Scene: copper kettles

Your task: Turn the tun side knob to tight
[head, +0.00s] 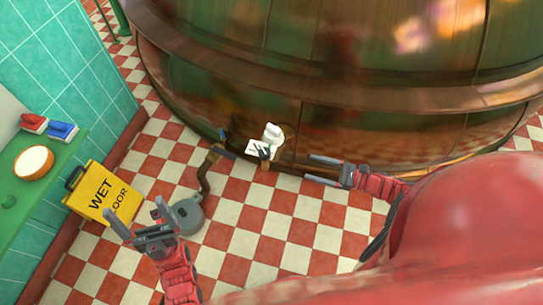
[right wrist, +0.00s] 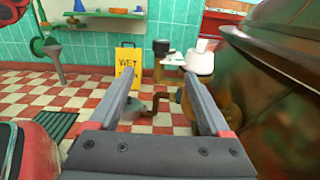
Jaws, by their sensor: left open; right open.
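The tun (head: 330,70) is a large rounded vessel of copper and wood filling the top of the head view; its side (right wrist: 270,60) is at the right in the right wrist view. A white knob-like part (head: 273,134) with a pale plate stands low by its side; I cannot tell for sure that it is the side knob. It shows beyond the fingers in the right wrist view (right wrist: 200,60). My right gripper (head: 312,169) is open and empty, right of the white part and apart from it. My left gripper (head: 137,214) is open over the floor at lower left.
A yellow wet-floor sign (head: 104,193) stands at the left by a green shelf (head: 50,178) with a bowl (head: 34,162). A grey round piece with a bent brown pipe (head: 204,182) is near my left gripper. The checkered floor between is mostly clear.

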